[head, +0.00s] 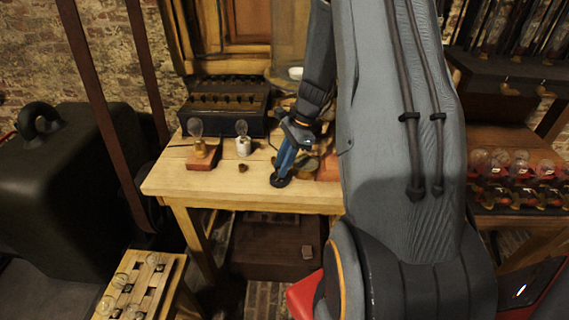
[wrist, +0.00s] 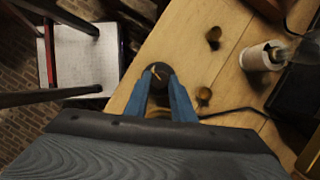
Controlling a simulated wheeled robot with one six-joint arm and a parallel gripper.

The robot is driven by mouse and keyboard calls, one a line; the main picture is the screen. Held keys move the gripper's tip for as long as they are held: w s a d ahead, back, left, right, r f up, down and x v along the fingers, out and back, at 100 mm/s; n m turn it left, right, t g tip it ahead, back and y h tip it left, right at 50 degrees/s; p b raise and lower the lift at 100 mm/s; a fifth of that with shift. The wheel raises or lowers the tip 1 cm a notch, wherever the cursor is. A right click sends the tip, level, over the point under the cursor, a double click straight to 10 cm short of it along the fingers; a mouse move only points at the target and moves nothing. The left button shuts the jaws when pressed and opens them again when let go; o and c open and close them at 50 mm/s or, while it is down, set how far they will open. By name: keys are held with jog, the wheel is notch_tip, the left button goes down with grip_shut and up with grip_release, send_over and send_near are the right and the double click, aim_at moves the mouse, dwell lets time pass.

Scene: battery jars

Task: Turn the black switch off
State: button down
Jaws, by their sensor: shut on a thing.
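The black switch (head: 281,181) is a small round dark disc near the front edge of the wooden table (head: 235,186). In the wrist view the switch (wrist: 158,65) shows between my blue fingertips, with a small brass lever (wrist: 154,71) on top. My gripper (head: 281,174) points down from above, its fingertips at the switch. In the wrist view my gripper (wrist: 155,76) is shut on the switch, one finger at each side. The fingers hide part of the switch, and the lever's exact setting is hard to tell.
A black box (head: 226,109) is at the back. A dark cable (wrist: 232,109) runs near my fingers.

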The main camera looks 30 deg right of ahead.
jog(key=n+g, duration=0.1)
jog(key=n, duration=0.3)
jog(key=n+g, duration=0.1)
jog(key=n, duration=0.1)
jog(key=shift+w+a+f+n+g, duration=0.1)
jog(key=shift+a+n+g, duration=0.2)
jog(key=n+g+h, duration=0.1)
jog(key=n, duration=0.2)
jog(key=n+g, duration=0.1)
jog(key=n, duration=0.2)
jog(key=shift+a+h, duration=0.1)
jog(key=shift+h, duration=0.3)
jog(key=shift+n+b, duration=0.3)
jog(key=shift+n, duration=0.1)
jog(key=c, duration=1.5)
grip_release()
jog(key=shift+w, duration=0.1)
jog(key=shift+w, duration=0.1)
jog(key=shift+w+r, duration=0.15)
jog(key=shift+r, duration=0.2)
jog(key=shift+b+v, duration=1.1)
jog(key=shift+v, duration=2.45)
